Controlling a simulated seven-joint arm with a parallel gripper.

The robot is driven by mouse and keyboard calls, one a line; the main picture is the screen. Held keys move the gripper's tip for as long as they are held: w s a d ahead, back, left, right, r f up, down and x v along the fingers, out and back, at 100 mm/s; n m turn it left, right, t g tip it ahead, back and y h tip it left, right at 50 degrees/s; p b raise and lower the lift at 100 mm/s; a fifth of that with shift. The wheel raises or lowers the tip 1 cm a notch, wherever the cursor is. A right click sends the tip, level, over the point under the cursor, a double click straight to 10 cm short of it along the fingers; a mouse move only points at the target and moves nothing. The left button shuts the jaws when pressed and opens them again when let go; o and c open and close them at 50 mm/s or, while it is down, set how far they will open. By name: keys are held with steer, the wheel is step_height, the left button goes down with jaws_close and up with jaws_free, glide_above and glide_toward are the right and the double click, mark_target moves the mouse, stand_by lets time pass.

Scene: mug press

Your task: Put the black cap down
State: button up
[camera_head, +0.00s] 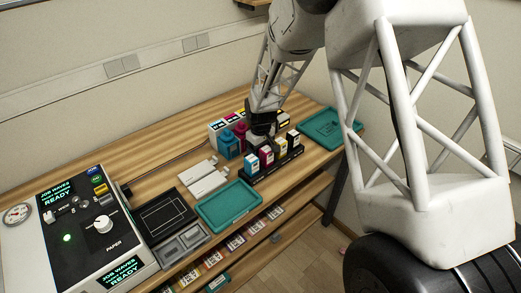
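My gripper (262,133) is above the row of small ink cartridges, at the back of the black rack. It is small and dark in this view, and its fingertips blend with the dark parts around it. I cannot tell whether it is open or holds something. I cannot make out the black cap; it may be hidden at the gripper.
Colour-marked ink boxes (216,129) stand behind the gripper. Two pale flat blocks (208,186) lie left of the rack. A black tray (160,214) and grey tray (181,243) sit beside the control machine (85,235). Bare wood (150,170) shows at the back left.

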step_height(320, 180, up, 12)
stand_by(0.7)
stand_by(0.7)
steer(key=s+d+r+m+t, duration=0.1)
steer(key=s+d+r+m, duration=0.3)
steer(key=s+d+r, duration=1.2)
steer(key=s+d+r+m, duration=0.1)
steer(key=s+d, duration=0.3)
steer(key=s, duration=0.8)
steer(key=s+d+r+m+t, duration=0.1)
steer(key=s+d+m, duration=0.3)
steer(key=s, duration=0.9)
steer(key=shift+r+t, duration=0.3)
